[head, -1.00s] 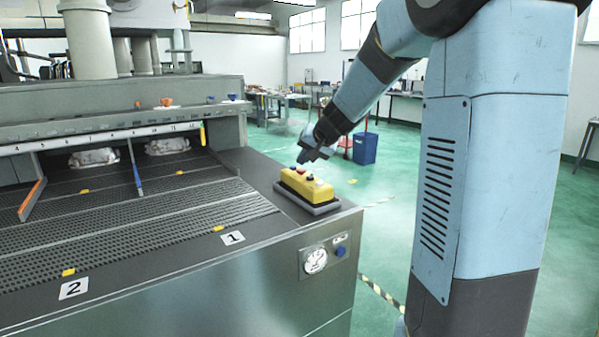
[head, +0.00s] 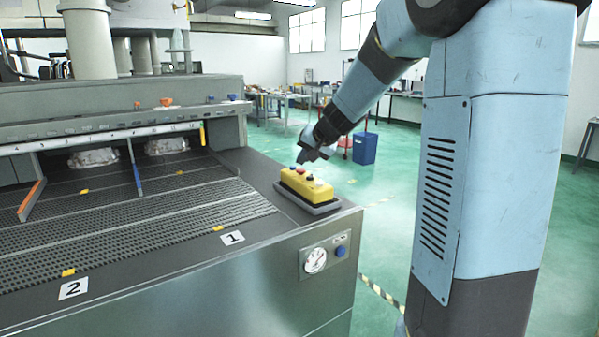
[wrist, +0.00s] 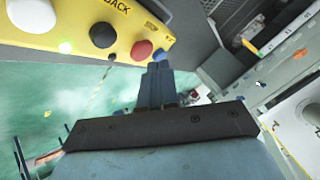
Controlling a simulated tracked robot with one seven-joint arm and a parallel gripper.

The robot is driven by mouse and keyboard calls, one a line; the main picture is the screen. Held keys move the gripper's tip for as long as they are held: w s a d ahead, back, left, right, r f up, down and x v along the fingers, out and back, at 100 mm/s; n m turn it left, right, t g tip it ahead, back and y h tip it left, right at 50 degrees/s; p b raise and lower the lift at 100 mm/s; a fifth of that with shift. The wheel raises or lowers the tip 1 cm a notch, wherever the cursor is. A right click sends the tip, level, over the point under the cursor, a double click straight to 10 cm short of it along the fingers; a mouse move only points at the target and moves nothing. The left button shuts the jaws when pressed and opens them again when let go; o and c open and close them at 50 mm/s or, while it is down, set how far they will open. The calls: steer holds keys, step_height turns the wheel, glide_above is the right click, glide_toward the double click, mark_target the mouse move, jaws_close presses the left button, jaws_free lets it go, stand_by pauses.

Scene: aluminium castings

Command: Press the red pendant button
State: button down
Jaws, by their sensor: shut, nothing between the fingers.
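The yellow pendant (head: 307,188) lies on a dark base at the right corner of the machine top, with small buttons along its upper face. In the wrist view the pendant (wrist: 75,12) shows at the upper left, and its red button (wrist: 141,50) is at the end of the row nearest my fingers. My gripper (head: 302,158) is just above the pendant's far end in the head view. In the wrist view my gripper (wrist: 160,62) has its fingers together and empty, just right of and below the red button. I cannot tell whether the fingertips touch anything.
A black button (wrist: 103,34) and a white button (wrist: 30,15) sit beside the red one. The machine bed (head: 130,215) holds castings (head: 93,157) at its back. A gauge (head: 315,260) is on the front panel. A blue bin (head: 364,148) stands on the green floor behind.

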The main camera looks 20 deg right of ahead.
mark_target(304, 171)
steer(key=shift+f, duration=0.8)
stand_by(1.2)
steer(key=shift+r, duration=0.9)
steer(key=shift+r, duration=2.5)
